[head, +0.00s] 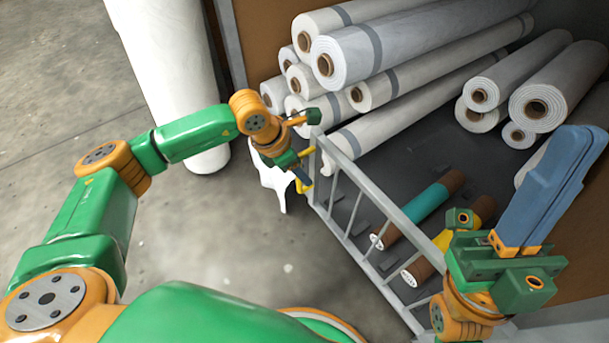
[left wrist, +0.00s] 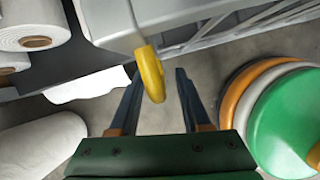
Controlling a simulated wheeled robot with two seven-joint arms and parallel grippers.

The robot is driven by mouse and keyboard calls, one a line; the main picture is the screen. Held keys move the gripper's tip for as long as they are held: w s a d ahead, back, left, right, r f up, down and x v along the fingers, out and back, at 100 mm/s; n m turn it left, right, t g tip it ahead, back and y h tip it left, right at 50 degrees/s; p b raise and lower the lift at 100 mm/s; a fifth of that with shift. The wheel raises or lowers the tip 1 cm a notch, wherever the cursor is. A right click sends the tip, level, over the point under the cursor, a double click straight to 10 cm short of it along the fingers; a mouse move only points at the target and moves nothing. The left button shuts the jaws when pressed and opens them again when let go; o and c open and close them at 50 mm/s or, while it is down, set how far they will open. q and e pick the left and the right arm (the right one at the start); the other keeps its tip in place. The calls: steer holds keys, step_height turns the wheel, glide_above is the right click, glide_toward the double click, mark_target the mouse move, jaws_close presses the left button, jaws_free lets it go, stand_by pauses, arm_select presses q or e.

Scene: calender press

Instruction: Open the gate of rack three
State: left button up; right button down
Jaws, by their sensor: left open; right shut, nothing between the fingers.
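The grey barred gate (head: 365,190) stands across the front of a rack bay in the head view. A yellow handle (head: 307,184) sits at its left end. My left gripper (head: 303,178) is at this handle, its jaws open. In the left wrist view the handle (left wrist: 151,74) appears between the two dark blue fingers (left wrist: 158,78), closer to the left one; I cannot tell whether they touch. My right gripper (head: 583,138) is shut and empty, raised at the right, and hides part of the gate's right end.
Behind the gate lie a teal-banded roll (head: 428,207) and a yellow-banded roll (head: 428,262). Large white rolls (head: 345,55) are stacked behind. A white column-like roll (head: 170,80) stands at left. Floor (head: 240,235) before the gate is mostly clear.

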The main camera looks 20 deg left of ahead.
arm_select(q)
steer(key=shift+x, duration=1.05)
steer(key=shift+c, duration=0.2)
jaws_close()
stand_by(0.4)
